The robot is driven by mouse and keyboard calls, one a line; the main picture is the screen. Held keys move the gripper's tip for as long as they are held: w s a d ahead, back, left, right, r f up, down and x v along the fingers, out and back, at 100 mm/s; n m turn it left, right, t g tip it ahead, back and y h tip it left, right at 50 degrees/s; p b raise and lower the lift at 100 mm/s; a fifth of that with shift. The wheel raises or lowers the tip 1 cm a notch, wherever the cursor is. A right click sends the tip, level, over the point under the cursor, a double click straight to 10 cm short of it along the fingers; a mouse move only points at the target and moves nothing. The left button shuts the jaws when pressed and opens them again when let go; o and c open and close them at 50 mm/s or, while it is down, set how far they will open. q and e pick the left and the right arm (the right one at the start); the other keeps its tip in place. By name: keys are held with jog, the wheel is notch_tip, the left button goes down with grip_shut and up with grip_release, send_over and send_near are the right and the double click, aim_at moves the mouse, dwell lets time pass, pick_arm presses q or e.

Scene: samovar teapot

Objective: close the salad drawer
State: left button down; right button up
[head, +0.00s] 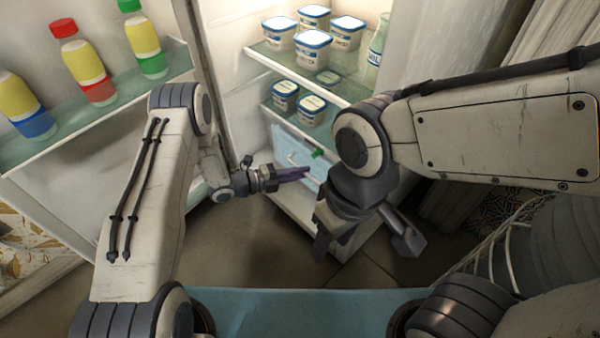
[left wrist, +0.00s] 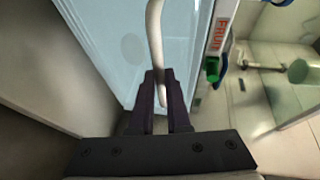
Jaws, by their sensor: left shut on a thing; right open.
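The salad drawer (head: 291,147) is a pale blue, see-through box low in the open fridge. In the left wrist view its face (left wrist: 118,40) fills the upper left, with a white curved handle (left wrist: 155,35) running down between my fingers. My left gripper (head: 303,173) is at the drawer's front; in the left wrist view (left wrist: 160,95) its dark purple fingers are shut on the handle. How far the drawer stands out is hard to tell. My right gripper (head: 322,240) is open and empty, in front of the fridge and lower, pointing down; its arm hides part of the fridge.
White tubs (head: 312,42) stand on the shelves above. The open fridge door (head: 100,110) on the left holds several bottles (head: 82,62). Floor (head: 260,235) in front is clear.

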pick_arm(q)
jog(key=shift+w+d, duration=1.25)
jog(key=shift+w, duration=0.05)
jog(key=c, duration=0.9)
grip_release()
jog(key=shift+d, duration=0.1)
jog(key=p, duration=0.5)
send_near(312, 166)
jog(key=shift+s+a+r, duration=0.15)
jog(key=shift+s+a, duration=0.1)
jog(key=shift+a, duration=0.4)
